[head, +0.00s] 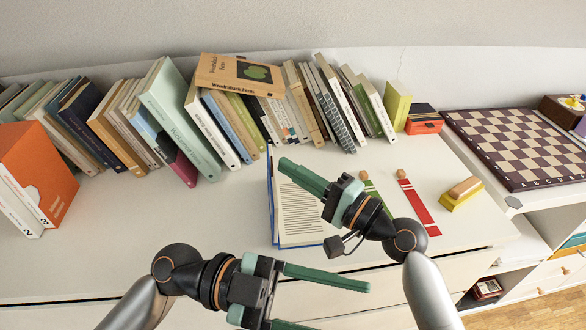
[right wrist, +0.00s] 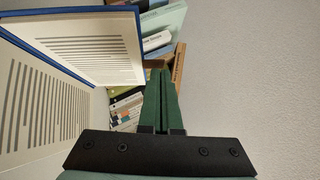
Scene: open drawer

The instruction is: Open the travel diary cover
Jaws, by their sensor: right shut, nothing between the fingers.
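The travel diary, a blue-edged book with printed pages (head: 300,215), lies at the middle of the desk. In the head view its blue cover (head: 270,200) shows as a thin strip along the left side, apparently raised and seen nearly edge-on. The right wrist view shows two printed faces (right wrist: 95,45) spread at an angle, with a blue border. My right gripper (head: 284,165) is shut and empty, over the far part of the diary. Its closed fingers hide part of the page. My left gripper (head: 338,305) is open and empty near the desk's front edge.
A row of leaning books (head: 180,120) stands along the wall behind. A red bookmark (head: 420,208) and a green one lie right of the diary, with a yellow-and-wood block (head: 461,195) farther right. A chessboard (head: 520,145) is at far right. The desk's left front is clear.

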